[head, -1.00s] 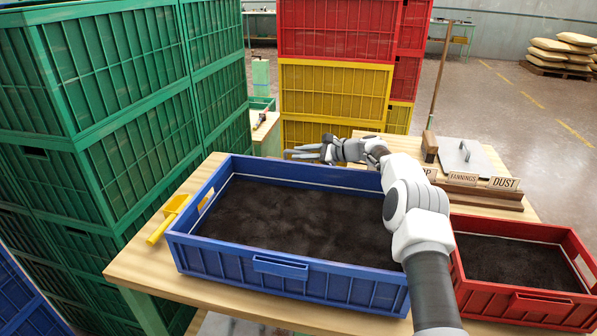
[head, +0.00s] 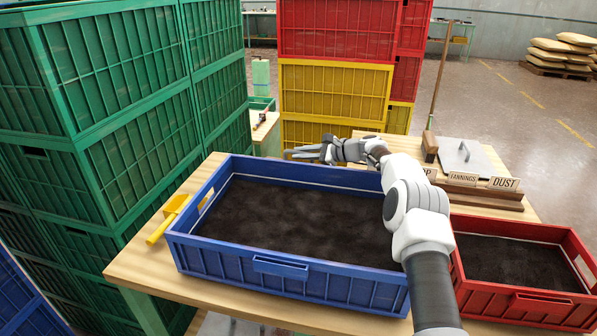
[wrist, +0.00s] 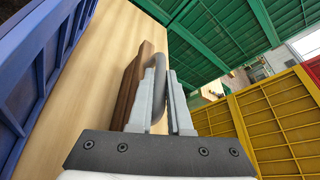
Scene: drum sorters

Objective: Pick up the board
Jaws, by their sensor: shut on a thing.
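In the wrist view a brown wooden board (wrist: 127,92) stands on edge by the pale tabletop, with a grey looped handle (wrist: 158,68). My gripper (wrist: 166,68) is shut on this handle, with one light-grey finger on each side of it. Part of the board is hidden behind the left finger. In the head view my gripper (head: 302,153) is past the far edge of the blue crate. The board is not visible there, so I cannot tell whether it touches the table.
The blue crate (head: 273,266) of dark material stands before my gripper, the red crate (head: 535,308) to the right. A yellow scoop (head: 168,217) lies at left. A grey plate with handle (head: 473,157) and labelled signs (head: 504,184) are behind. Green crates (head: 110,110) and yellow crates (head: 335,92) are stacked nearby.

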